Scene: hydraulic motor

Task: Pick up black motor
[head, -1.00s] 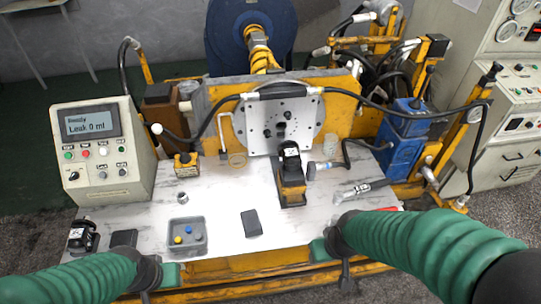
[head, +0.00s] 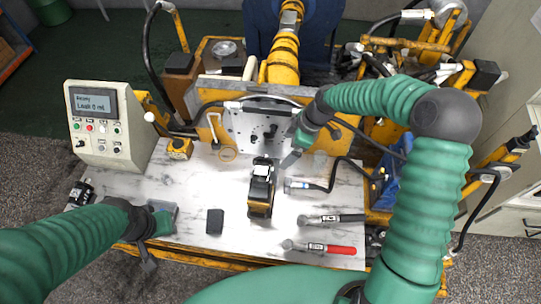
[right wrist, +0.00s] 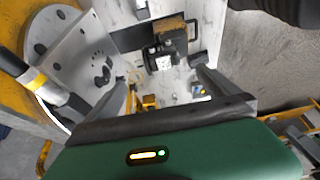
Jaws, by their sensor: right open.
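A black motor with a white label (head: 262,168) stands at the middle of the white table, joined to an ochre and black block. In the right wrist view the labelled black motor (right wrist: 166,60) lies ahead, between and beyond the fingers. My right gripper (head: 291,158) is open and empty, just right of and above the motor, apart from it. Its two fingers (right wrist: 165,92) are spread in the right wrist view. My left gripper (head: 150,245) is low at the left by the grey tray; its jaws do not show clearly. A smaller black device (head: 80,193) sits at the far left.
A metal plate (head: 258,128) with bolts stands behind the motor. A grey tray (head: 164,207) and a black block (head: 215,221) are left of it. Several hand tools, one red-handled (head: 318,247), lie at right. A display box (head: 105,130) stands at left.

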